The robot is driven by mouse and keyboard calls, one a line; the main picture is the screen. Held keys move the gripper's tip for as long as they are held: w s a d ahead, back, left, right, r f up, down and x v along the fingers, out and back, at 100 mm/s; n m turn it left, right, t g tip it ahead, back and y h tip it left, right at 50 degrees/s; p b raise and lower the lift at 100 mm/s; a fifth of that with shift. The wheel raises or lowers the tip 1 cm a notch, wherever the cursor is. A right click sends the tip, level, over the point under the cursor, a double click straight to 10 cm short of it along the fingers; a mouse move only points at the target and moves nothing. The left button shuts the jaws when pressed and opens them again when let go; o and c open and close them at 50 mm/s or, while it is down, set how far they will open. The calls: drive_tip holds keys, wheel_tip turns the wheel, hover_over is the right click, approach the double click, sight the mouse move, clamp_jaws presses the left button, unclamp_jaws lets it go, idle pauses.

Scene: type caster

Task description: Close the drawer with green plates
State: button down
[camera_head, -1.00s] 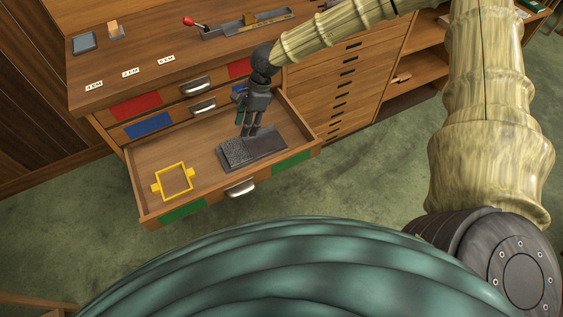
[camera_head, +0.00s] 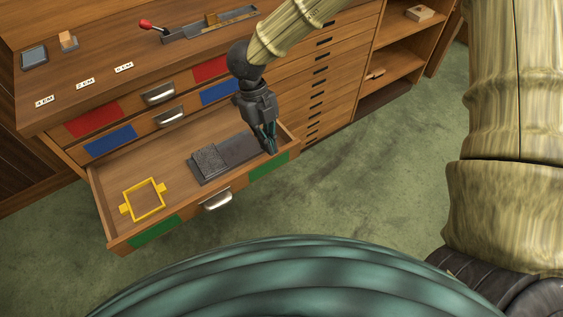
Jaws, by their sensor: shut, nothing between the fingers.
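The drawer with green plates (camera_head: 155,231) is pulled out, the lowest of three drawers in the cabinet's left part. Its front carries two green plates and a silver handle (camera_head: 215,199) between them. Inside lie a yellow square frame (camera_head: 143,201) at the left and a dark grey metal block (camera_head: 212,163) with a rough top in the middle. My gripper (camera_head: 269,150) is shut and empty, pointing down over the right end of the drawer, close to the right green plate (camera_head: 268,164). I cannot tell whether its fingertips touch the drawer front or the block.
The drawers with red plates (camera_head: 94,121) and blue plates (camera_head: 110,141) above look shut. The cabinet top holds a long tray with a red-knobbed lever (camera_head: 146,24), small blocks and labels. Narrow drawers and open shelves stand right. Green floor (camera_head: 380,190) in front is clear.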

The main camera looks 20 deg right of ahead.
sight(269, 162)
drive_tip(key=x, duration=1)
drive_tip(key=shift+w+a, duration=0.2)
drive_tip(key=shift+w, duration=0.7)
drive_tip(key=shift+w+a, duration=0.2)
drive_tip(key=shift+w, duration=0.7)
